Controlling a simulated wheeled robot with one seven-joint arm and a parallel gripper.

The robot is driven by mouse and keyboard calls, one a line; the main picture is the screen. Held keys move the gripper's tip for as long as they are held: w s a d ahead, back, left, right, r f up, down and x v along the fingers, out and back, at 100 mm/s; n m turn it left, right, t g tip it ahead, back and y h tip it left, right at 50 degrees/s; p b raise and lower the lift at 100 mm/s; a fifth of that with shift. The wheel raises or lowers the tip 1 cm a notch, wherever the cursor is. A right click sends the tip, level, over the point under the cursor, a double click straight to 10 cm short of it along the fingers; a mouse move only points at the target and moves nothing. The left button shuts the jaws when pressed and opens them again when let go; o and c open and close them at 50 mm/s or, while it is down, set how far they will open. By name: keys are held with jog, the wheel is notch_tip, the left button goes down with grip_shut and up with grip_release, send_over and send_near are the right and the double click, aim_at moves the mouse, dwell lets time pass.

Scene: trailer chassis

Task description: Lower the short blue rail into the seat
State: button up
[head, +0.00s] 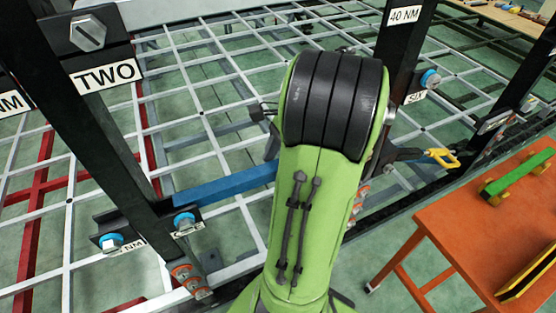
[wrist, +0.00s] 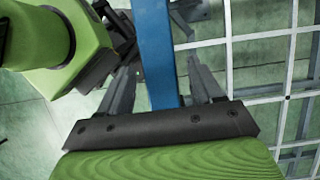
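The short blue rail (head: 225,183) runs level from the left dark post to behind my arm. Its left end is at the bolted bracket (head: 160,225) on that post; whether it rests in a seat there I cannot tell. My arm hides its right end. In the wrist view the rail (wrist: 153,45) runs up the picture between the two grey fingers of my gripper (wrist: 160,68). The fingers are apart, with a visible gap on each side of the rail. The head view hides my gripper behind the arm.
Dark posts with bolts and labels stand left (head: 105,130) and right (head: 400,70). A white grid frame (head: 220,60) with red bars lies behind. An orange table (head: 460,225) at right carries a green part (head: 515,180). A yellow-handled tool (head: 440,157) is at the right post.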

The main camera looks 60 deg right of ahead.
jog(key=shift+o, duration=0.2)
jog(key=p+v, duration=0.5)
jog(key=v, duration=0.2)
jog(key=shift+s+d+r+p, duration=0.1)
jog(key=shift+r+p, duration=0.2)
jog(key=shift+p, duration=0.05)
jog(key=shift+f, duration=0.15)
